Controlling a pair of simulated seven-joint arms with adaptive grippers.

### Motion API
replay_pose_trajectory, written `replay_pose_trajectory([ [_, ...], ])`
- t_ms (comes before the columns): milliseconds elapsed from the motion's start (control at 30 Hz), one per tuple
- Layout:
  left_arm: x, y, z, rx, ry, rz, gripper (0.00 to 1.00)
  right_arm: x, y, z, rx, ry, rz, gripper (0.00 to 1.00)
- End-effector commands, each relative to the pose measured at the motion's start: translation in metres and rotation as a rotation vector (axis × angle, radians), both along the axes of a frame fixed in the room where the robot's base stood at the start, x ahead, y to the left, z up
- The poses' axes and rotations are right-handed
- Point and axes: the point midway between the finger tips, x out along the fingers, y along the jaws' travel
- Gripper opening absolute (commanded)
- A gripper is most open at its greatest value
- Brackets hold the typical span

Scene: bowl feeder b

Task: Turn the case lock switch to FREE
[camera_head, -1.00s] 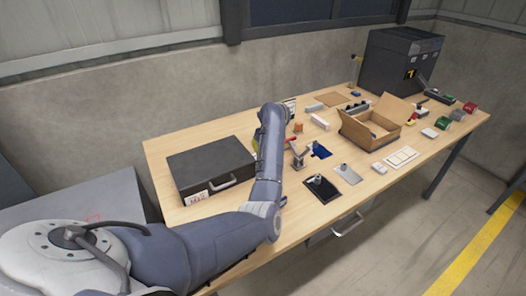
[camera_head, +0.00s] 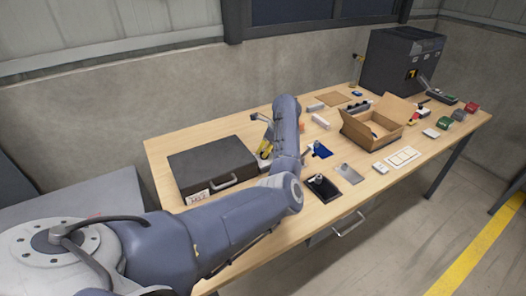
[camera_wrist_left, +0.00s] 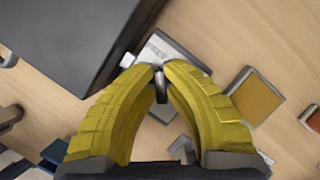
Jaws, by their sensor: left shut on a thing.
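The dark case (camera_head: 212,165) lies on the table at the left, with a handle and a white label on its front; its corner fills the upper left of the left wrist view (camera_wrist_left: 60,35). A pale plate (camera_wrist_left: 155,46) with lettering that seems to read FREE lies beside that corner. My left gripper's yellow fingers (camera_wrist_left: 160,72) are shut on a small dark metal lever (camera_wrist_left: 161,88), which I take for the lock switch, over the plate's near edge. In the head view, my left gripper (camera_head: 265,149) shows beside the case, partly behind my arm, and the lever is hidden. My right gripper is not in view.
An orange-topped block (camera_wrist_left: 256,97) lies right of the fingers in the wrist view. An open cardboard box (camera_head: 365,137), a black pad (camera_head: 323,188) and a grey pad (camera_head: 349,173) stand to the right. A dark machine (camera_head: 398,62) is at the far end.

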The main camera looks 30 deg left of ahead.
Motion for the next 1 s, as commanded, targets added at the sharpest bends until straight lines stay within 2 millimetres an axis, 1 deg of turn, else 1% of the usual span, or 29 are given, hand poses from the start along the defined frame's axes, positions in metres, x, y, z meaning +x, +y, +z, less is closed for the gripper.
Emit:
replay_pose_trajectory([
  [233,-0.0011,0.0002,-0.0012,-0.002,0.002,0.059,0.00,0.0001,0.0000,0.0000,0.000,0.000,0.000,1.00],
  [733,-0.0013,0.0006,-0.0010,0.000,0.001,0.072,0.00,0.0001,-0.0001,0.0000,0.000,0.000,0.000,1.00],
  [767,-0.0013,0.0006,-0.0010,0.000,0.001,0.072,0.14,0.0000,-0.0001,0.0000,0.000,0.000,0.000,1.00],
  [800,-0.0013,0.0006,-0.0010,0.000,0.001,0.072,0.19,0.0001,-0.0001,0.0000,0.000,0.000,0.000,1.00],
  [933,-0.0011,0.0005,-0.0007,0.000,0.001,0.071,0.34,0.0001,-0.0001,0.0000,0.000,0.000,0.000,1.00],
  [1000,-0.0009,0.0003,-0.0005,0.000,0.001,0.071,0.34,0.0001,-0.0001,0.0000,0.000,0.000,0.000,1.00],
])
